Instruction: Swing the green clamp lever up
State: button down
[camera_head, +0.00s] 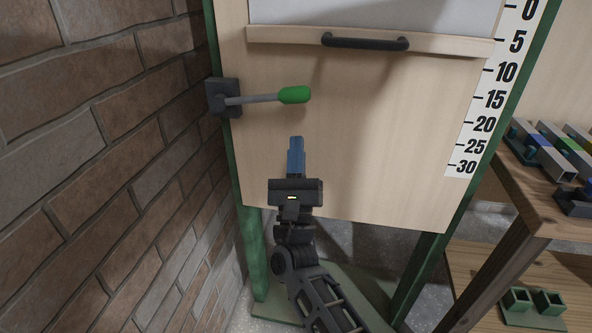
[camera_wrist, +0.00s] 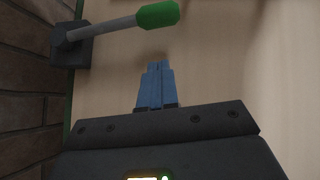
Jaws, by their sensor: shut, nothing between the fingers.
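The clamp lever has a green grip (camera_head: 294,95) on a grey rod, which runs from a dark mount (camera_head: 222,97) at the left edge of the wooden panel. The lever points right and tilts slightly upward. In the wrist view the green grip (camera_wrist: 157,15) is at the top, with the mount (camera_wrist: 70,45) at upper left. My gripper (camera_head: 296,140) has blue fingers pressed together with nothing between them. It is below the green grip and apart from it in the picture. In the wrist view the fingertips (camera_wrist: 159,65) also show below the grip.
A brick wall (camera_head: 90,130) stands close on the left. The panel (camera_head: 390,130) has a dark handle (camera_head: 365,42) above and a number scale (camera_head: 495,95) at right. A wooden shelf unit (camera_head: 535,210) with several coloured parts stands at right. The panel face right of the lever is clear.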

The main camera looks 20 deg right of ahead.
aim_at(260, 98)
jog(key=shift+w+r+p, duration=0.25)
jog(key=shift+r, duration=0.65)
jog(key=shift+w+r+p, duration=0.25)
jog(key=shift+w+r, duration=0.05)
jog(key=shift+r, duration=0.55)
jog(key=shift+w+r+p, duration=0.25)
jog(key=shift+r, duration=0.65)
jog(key=shift+d+r, duration=0.1)
